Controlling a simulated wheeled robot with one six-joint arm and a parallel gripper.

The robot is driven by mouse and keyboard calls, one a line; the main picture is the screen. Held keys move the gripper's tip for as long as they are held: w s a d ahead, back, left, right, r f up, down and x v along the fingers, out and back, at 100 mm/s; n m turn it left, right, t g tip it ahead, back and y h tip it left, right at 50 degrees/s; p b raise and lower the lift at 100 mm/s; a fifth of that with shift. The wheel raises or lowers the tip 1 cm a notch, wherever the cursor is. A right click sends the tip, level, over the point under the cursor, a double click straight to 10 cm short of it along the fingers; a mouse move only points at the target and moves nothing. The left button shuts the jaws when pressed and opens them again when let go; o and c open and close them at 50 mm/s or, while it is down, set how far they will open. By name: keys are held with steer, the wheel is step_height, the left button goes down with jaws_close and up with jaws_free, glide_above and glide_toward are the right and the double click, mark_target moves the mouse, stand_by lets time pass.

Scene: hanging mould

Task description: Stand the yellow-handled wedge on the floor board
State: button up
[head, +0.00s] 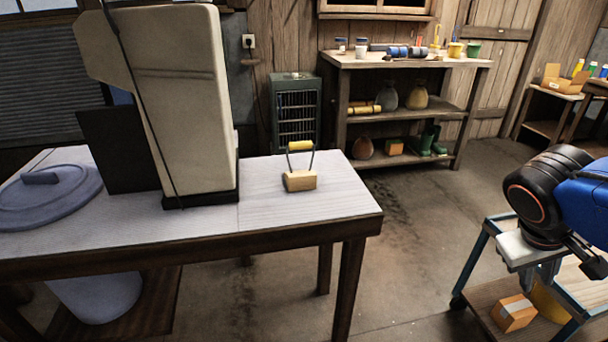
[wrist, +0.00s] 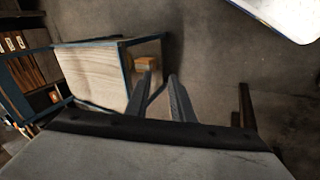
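The yellow-handled wedge (head: 299,180) is a small tan wooden block with a thin dark wire bail and a yellow grip above it. It stands on the pale table top (head: 262,218) near its right end, handle up. My gripper (head: 542,274) is at the right of the head view, well away from the wedge and over a blue-framed cart. In the wrist view my gripper (wrist: 161,74) shows two dark fingers apart with nothing between them. The wedge is not in the wrist view.
A tall beige block (head: 188,95) and a grey-blue lid (head: 50,195) are on the table left of the wedge. The blue-framed cart (head: 482,260) holds an orange box (head: 514,313). A shelf bench (head: 405,62) stands at the back. Concrete floor (head: 420,215) lies open between table and cart.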

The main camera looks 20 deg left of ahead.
steer(key=w+a+r+n+t+h, duration=0.25)
steer(key=w+a, duration=0.45)
steer(key=a, duration=0.5)
steer(key=w+a+r+n+t+h, duration=0.2)
steer(key=w+a+r+n+t, duration=0.15)
steer(key=w+a, duration=0.55)
steer(key=s+a+n+t+y, duration=0.1)
steer(key=s+a+t+y, duration=0.15)
steer(key=a, duration=0.95)
steer(key=s+a+n+t+y, duration=0.15)
steer(key=s+a+t, duration=0.25)
steer(key=a, duration=0.8)
steer(key=s+a+n+t+y, duration=0.1)
steer(key=s+a+n+t, duration=0.2)
steer(key=a, duration=0.9)
steer(key=w+d+r, duration=0.1)
steer(key=w+d, duration=0.1)
steer(key=w, duration=0.6)
steer(key=w+d+r+m, duration=0.1)
steer(key=w+r, duration=0.1)
steer(key=w, duration=0.6)
steer(key=shift+w+d+t, duration=0.35)
steer(key=shift+m, duration=0.25)
steer(key=shift+c, duration=0.6)
jaws_close()
